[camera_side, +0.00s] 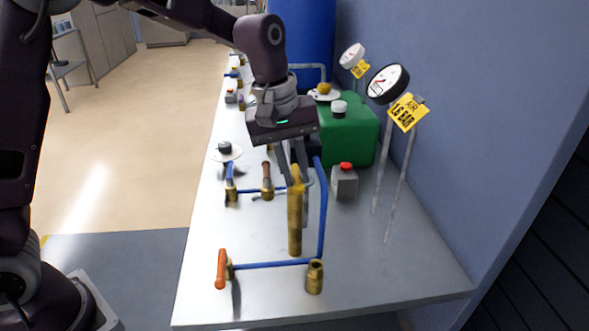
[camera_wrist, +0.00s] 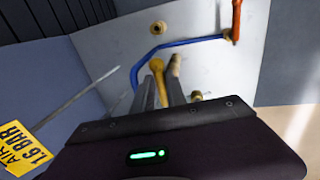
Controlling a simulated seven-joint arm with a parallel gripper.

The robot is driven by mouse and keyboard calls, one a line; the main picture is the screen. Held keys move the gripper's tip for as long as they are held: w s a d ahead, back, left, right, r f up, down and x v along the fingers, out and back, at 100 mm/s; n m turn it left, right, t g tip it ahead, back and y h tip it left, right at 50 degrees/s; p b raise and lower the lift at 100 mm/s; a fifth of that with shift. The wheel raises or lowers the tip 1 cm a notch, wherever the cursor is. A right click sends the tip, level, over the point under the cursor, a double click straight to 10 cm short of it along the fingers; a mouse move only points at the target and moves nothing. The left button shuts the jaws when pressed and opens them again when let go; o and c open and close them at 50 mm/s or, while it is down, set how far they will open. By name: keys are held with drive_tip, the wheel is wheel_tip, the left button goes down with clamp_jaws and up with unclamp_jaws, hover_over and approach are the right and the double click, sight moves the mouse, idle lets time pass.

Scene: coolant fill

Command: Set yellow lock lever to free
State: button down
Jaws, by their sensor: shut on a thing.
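The yellow lock lever (camera_side: 295,222) stands roughly upright near the middle of the bench in the side view. In the wrist view its rounded yellow end (camera_wrist: 156,65) shows between my fingers. My gripper (camera_side: 300,190) points down from above, with its fingers at the upper part of the lever. In the wrist view my gripper (camera_wrist: 161,88) is closed with a finger on each side of the yellow piece. The fingers hide part of the lever. I cannot make out any lock or free marking.
A blue pipe (camera_side: 275,264) runs beside the lever to an orange-handled valve (camera_side: 221,268). A brass fitting (camera_side: 315,277) stands at front. A grey box with red button (camera_side: 344,182), a green tank (camera_side: 362,135) and a gauge (camera_side: 387,84) stand behind. The front-right bench is clear.

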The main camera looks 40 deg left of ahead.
drive_tip(key=c, duration=1.3)
unclamp_jaws()
drive_tip(key=shift+c, duration=0.2)
wheel_tip(320, 180, up, 7)
drive_tip(key=s, duration=0.1)
drive_tip(key=shift+a, duration=0.45)
drive_tip(key=s+a+r+m+t, duration=0.1)
drive_tip(key=s+a+r+m, duration=0.1)
drive_tip(key=s, duration=0.3)
drive_tip(key=s+a+r+m+t, duration=0.1)
drive_tip(key=s+a+r, duration=0.15)
drive_tip(key=s, duration=0.35)
drive_tip(key=s+a+f+m+t, duration=0.1)
drive_tip(key=s+f+m, duration=0.1)
drive_tip(key=s, duration=0.5)
drive_tip(key=s+a+f+m+t+y, duration=0.1)
drive_tip(key=s+m, duration=0.3)
drive_tip(key=s, duration=0.4)
drive_tip(key=shift+a+f+y, duration=0.3)
drive_tip(key=shift+a+f, duration=0.35)
drive_tip(key=shift+f, duration=0.25)
